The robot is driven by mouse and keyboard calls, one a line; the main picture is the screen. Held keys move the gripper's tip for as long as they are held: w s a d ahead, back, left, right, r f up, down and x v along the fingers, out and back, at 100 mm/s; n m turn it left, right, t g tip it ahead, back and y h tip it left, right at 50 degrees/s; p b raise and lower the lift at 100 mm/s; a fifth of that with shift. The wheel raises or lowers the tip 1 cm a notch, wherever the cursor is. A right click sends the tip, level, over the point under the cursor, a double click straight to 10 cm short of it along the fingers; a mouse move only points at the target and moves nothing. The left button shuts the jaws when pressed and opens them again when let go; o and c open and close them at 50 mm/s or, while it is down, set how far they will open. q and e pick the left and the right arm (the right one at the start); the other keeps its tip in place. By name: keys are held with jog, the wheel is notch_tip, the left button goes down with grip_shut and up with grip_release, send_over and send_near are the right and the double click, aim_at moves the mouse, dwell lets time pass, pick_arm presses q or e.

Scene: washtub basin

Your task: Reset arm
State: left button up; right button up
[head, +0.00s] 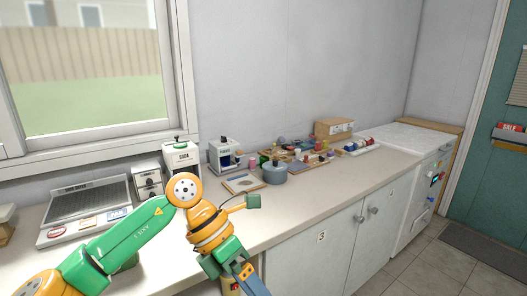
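The task names no object. My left arm, green and orange, comes in from the lower left, bends at an orange joint above the counter's front part and points down to the right. The end of this arm, with my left gripper (250,278), is small at the bottom edge in front of the counter and partly cut off. I cannot make out its fingers or anything held in them. My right gripper is not in view.
A long counter (308,207) runs along the wall.

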pick_arm(q)
jog(key=w+d+n+h, duration=0.3)
jog(key=d+n+h, duration=0.3)
jog(key=d+h, duration=0.25)
jog(key=w+a+f+n+t+h, duration=0.2)
jog(key=w+a+f+n+t, duration=0.3)
jog(key=w+f+n+t, duration=0.6)
jog(key=s+a+f+n+t+y, duration=0.25)
jog(key=a+f+n+y, duration=0.3)
jog(key=f+n, duration=0.45)
jog(key=s+a+f+n+t+y, duration=0.2)
jog(key=s+a+f+n+y, duration=0.3)
jog(key=f+n, duration=0.45)
jog(key=s+a+f+n+g+y, duration=0.2)
jog(key=s+a+f, duration=0.1)
jog(key=s+f, duration=0.3)
jog(key=s+a+f+n+g+y, duration=0.1)
jog(key=s+a+f+g+y, duration=0.15)
jog(key=s+a+f, duration=0.4)
jog(key=s+a+f+n+g+y, duration=0.1)
jog(key=s+f, duration=0.4)
jog(key=s, duration=0.7)
jog(key=s+f+n+g+y, duration=0.1)
jog(key=s+f+n+g, duration=0.3)
jog(key=s, duration=0.8)
jog(key=shift+a+f+g, duration=0.4)
jog(key=shift+g, duration=0.6)
